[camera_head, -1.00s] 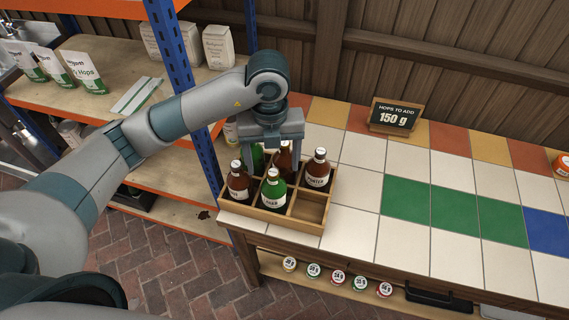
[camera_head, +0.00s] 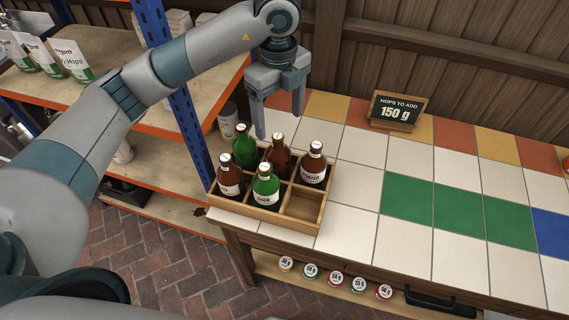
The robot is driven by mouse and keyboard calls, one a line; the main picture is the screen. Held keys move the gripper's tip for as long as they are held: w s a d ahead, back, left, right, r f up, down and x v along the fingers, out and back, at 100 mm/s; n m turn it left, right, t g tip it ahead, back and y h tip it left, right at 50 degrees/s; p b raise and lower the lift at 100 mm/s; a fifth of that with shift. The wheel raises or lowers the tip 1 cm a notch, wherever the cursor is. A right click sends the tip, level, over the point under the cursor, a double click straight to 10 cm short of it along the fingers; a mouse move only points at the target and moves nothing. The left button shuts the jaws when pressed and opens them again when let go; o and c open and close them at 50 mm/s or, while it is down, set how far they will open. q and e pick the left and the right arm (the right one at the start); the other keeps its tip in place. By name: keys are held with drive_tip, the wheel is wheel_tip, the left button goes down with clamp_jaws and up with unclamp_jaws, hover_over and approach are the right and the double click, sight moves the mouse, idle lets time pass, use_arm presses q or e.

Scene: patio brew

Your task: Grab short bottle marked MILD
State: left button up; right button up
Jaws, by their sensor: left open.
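A wooden crate (camera_head: 262,221) with several compartments stands at the left end of the tiled counter. Brown bottles stand at its front left (camera_head: 230,180), back middle (camera_head: 279,158) and back right (camera_head: 313,170). Green bottles stand at its front middle (camera_head: 265,188) and back left (camera_head: 243,150). The front right compartment is empty. The bottle labels are too small to read surely, so I cannot tell which is marked MILD. My left gripper (camera_head: 279,122) is open and empty, fingers pointing down, above and behind the back row. My right gripper is out of view.
A sign reading 150 g (camera_head: 395,111) stands at the back of the counter. White and green tiles right of the crate are clear. A blue shelf post (camera_head: 170,85) stands close left of the crate. A grey can (camera_head: 228,120) is behind it. Several small jars (camera_head: 335,279) sit below the counter.

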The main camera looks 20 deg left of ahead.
sight(281, 136)
use_arm(q)
drive_tip(key=shift+w+d+r+n, duration=0.1)
drive_tip(key=shift+w+r+n, duration=0.2)
drive_tip(key=shift+w+n, duration=0.25)
drive_tip(key=shift+w+r+n, duration=0.2)
drive_tip(key=shift+r+n, duration=0.15)
drive_tip(key=shift+s, duration=0.1)
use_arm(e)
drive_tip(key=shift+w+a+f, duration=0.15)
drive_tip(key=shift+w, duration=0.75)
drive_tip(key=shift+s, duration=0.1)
use_arm(q)
wheel_tip(281, 136, down, 7)
drive_tip(key=shift+f+p, duration=0.2)
drive_tip(key=shift+p, duration=0.9)
wheel_tip(281, 136, down, 4)
drive_tip(key=shift+r+p, duration=0.15)
drive_tip(key=shift+p, duration=0.4)
drive_tip(key=shift+f, duration=0.55)
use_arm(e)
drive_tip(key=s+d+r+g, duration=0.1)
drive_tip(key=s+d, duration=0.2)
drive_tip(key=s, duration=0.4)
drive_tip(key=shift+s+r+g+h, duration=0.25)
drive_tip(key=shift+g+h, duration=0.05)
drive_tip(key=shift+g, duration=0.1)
